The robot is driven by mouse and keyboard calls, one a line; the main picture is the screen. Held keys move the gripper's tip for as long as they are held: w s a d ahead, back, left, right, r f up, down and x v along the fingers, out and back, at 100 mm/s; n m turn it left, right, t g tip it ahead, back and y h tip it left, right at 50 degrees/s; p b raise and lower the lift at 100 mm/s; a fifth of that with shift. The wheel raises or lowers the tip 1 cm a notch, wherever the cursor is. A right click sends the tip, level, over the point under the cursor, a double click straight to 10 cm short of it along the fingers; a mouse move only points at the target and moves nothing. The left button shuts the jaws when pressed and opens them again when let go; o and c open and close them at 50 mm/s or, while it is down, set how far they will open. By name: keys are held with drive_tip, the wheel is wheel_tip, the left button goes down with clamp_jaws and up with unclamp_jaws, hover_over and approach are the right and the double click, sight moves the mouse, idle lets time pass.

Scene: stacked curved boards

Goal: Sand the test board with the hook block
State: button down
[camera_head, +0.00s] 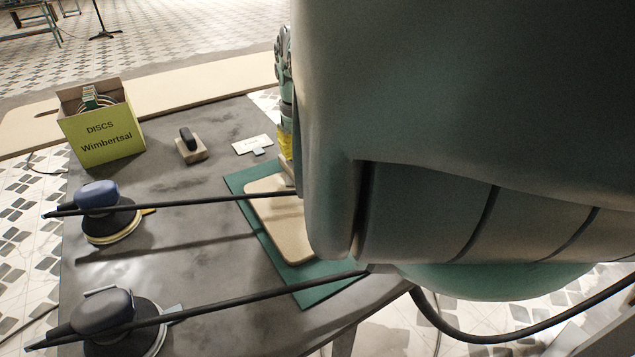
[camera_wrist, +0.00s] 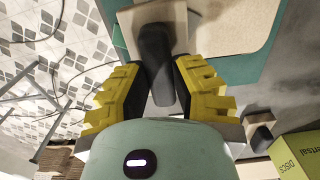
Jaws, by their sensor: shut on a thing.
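My gripper (camera_wrist: 160,78) has its yellow fingers shut on the dark handle of a sanding block (camera_wrist: 128,25), which has a pale base. In the head view only a little of the yellow gripper (camera_head: 286,143) shows, beside my arm, and the held block is mostly hidden. The pale test board (camera_head: 278,222) lies on a green mat (camera_head: 318,291), its right part hidden by my arm. In the wrist view the held block is at the edge of the test board (camera_wrist: 235,25); I cannot tell whether they touch.
A second block with a dark handle (camera_head: 191,151) stands on the grey table (camera_head: 200,270) near a white card (camera_head: 253,144). Two sanders (camera_head: 97,196) (camera_head: 103,312) stand at the left. A green disc box (camera_head: 102,138) is at the back left. Dark rods cross the view.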

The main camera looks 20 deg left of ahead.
drive_tip(key=shift+s+a+r+p, duration=0.1)
drive_tip(key=shift+s+a+p, duration=0.35)
drive_tip(key=shift+s+p, duration=0.3)
drive_tip(key=shift+s+a+p, duration=0.4)
drive_tip(key=shift+s+p, duration=0.2)
drive_tip(key=shift+p, duration=0.2)
drive_tip(key=shift+s+a, duration=0.3)
drive_tip(key=shift+s, duration=0.05)
drive_tip(key=shift+d+p, duration=0.15)
drive_tip(key=shift+p, duration=0.65)
drive_tip(key=shift+s+d+p, duration=0.25)
drive_tip(key=shift+d+p, duration=0.1)
drive_tip(key=shift+p, duration=0.65)
drive_tip(key=p, duration=0.2)
drive_tip(key=s+d+p, duration=0.1)
drive_tip(key=p, duration=0.1)
drive_tip(key=shift+s+d+r, duration=0.1)
drive_tip(key=shift+d, duration=0.15)
drive_tip(key=shift+s+d+p, duration=0.1)
drive_tip(key=shift+d+p, duration=0.05)
drive_tip(key=shift+p, duration=0.3)
drive_tip(key=shift+p, duration=0.3)
